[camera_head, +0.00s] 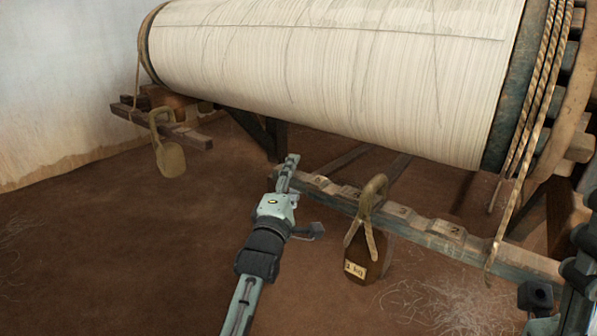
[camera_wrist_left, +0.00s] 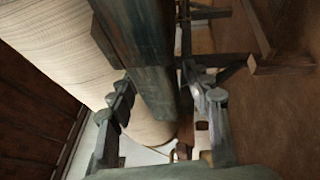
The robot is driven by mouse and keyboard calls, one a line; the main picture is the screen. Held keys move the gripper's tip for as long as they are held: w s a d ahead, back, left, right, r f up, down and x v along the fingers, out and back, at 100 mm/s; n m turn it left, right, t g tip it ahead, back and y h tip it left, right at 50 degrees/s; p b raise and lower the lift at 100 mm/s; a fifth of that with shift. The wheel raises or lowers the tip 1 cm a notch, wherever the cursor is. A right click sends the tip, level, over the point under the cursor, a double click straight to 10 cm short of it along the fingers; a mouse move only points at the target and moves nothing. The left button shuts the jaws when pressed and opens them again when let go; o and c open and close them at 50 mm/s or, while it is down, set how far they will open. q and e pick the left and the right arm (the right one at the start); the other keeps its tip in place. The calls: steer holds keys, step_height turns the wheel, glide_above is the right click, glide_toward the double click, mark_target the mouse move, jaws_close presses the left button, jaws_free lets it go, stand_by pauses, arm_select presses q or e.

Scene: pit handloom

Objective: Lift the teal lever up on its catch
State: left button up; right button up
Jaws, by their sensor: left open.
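The teal lever (camera_head: 455,250) is a long worn beam in front of the big roller, with numbered notches on its top edge. It slopes from its far left end down to the right. A brown 1 kg weight (camera_head: 362,262) hangs from it by a tan hook. My left gripper (camera_head: 289,165) is at the lever's far left end. In the left wrist view the open fingers (camera_wrist_left: 162,92) stand on either side of the dark teal lever (camera_wrist_left: 135,40); I cannot tell whether they touch it. My right arm shows only partly at the right edge. I cannot make out the catch.
The wide cream warp roller (camera_head: 330,70) fills the top. Ropes (camera_head: 535,95) hang at its right end. A second weight (camera_head: 170,158) hangs from a wooden bar (camera_head: 190,136) at the back left. The brown earth floor (camera_head: 110,250) is clear at the left.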

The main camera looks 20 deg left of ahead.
arm_select(q)
steer(key=shift+w+a+r, duration=0.1)
steer(key=shift+w+r, duration=0.05)
steer(key=shift+w, duration=0.65)
steer(key=shift+w+r, duration=0.1)
steer(key=shift+w, duration=0.7)
steer(key=shift+c, duration=0.6)
jaws_close()
